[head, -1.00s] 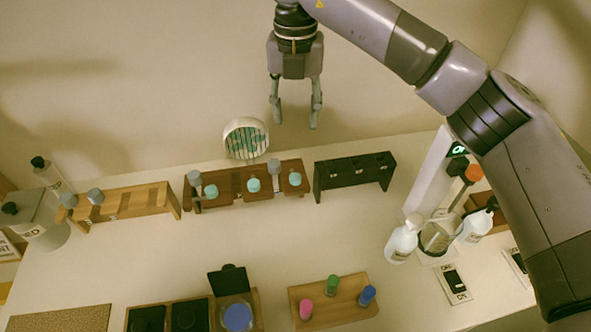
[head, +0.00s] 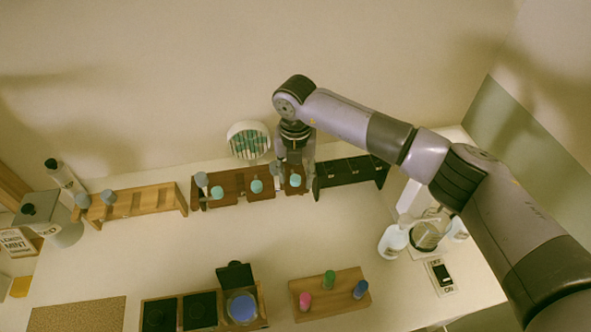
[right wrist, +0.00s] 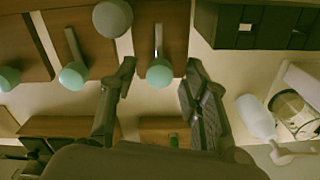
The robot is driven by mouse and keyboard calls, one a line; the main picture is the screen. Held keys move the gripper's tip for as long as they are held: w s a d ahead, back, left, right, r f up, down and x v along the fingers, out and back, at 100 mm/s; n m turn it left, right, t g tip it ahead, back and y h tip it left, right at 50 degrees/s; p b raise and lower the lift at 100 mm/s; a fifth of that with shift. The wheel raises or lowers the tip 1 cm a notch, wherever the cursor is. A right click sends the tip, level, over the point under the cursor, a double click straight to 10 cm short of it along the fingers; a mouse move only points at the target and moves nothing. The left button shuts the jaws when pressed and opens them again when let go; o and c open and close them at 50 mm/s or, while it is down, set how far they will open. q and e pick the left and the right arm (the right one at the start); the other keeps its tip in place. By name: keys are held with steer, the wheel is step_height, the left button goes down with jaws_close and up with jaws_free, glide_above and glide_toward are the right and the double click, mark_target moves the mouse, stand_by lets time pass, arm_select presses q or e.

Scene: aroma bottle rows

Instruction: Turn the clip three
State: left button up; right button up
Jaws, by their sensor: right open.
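The dark wooden rack (head: 235,192) at the back of the table bears three clips with round teal ends: a left one (head: 217,192), a middle one (head: 256,186) and a right one (head: 295,180). My right gripper (head: 293,176) is lowered over the right clip, its fingers pointing down. In the right wrist view, the right clip's teal ball (right wrist: 160,74) and short metal stem lie between the two spread fingers (right wrist: 160,70), with gaps on both sides. The middle clip (right wrist: 73,75) is left of the fingers. My left gripper is out of view.
A black rack (head: 350,176) stands close to the right. A round striped dial (head: 248,140) is behind, and a lighter wooden rack (head: 150,199) to the left. White bottles (head: 393,242) and a switch (head: 442,276) are at the right.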

steer(key=shift+f, duration=0.15)
steer(key=shift+c, duration=0.2)
jaws_close()
stand_by(0.3)
